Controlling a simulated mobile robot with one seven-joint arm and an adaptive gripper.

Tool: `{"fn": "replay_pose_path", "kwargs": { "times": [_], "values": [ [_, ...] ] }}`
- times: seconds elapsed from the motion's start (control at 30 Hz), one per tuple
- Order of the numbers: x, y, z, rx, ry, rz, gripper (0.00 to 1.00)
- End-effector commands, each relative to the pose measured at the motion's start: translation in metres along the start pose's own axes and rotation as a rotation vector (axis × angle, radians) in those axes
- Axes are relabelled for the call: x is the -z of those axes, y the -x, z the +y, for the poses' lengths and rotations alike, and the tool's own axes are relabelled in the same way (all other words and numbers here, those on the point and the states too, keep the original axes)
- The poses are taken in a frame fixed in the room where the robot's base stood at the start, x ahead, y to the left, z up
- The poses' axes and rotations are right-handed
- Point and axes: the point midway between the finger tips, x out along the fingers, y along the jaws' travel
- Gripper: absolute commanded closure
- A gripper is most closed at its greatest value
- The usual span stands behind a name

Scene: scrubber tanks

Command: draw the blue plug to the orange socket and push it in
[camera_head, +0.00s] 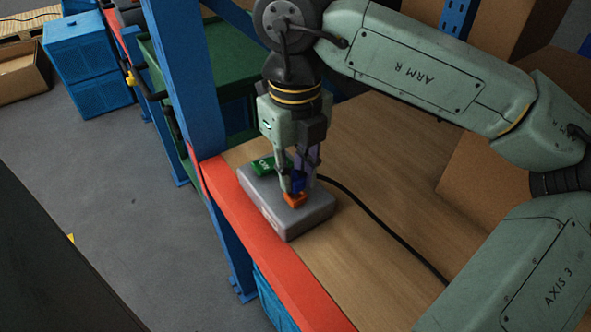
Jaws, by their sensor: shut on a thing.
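A grey box (303,217) lies on the wooden shelf near its red front edge. The orange socket (295,199) sits on top of the box. The blue plug (298,182) shows between my gripper's fingers, directly above the orange socket. My gripper (298,187) points down and is shut on the blue plug. The fingers partly hide the plug, so I cannot tell whether it touches the socket or is in it. A black cable (375,218) runs from behind the gripper across the shelf to the lower right.
A green block (266,165) with white marking sits at the box's far left end. A blue upright post (187,75) stands left of the box. Cardboard boxes (487,182) stand on the shelf at right. The wooden shelf between is mostly clear.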

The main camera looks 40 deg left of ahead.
Motion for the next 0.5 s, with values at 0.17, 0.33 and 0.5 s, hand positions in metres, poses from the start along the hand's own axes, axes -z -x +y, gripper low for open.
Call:
{"fn": "replay_pose_path", "kwargs": {
  "times": [0.17,0.33,0.5],
  "values": [
    [0.0,-0.001,0.0,0.0,0.0,0.0,1.0],
    [0.0,-0.005,0.0,0.001,0.0,0.0,1.0],
    [0.0,-0.011,0.0,0.001,0.0,0.0,1.0]
  ]
}}
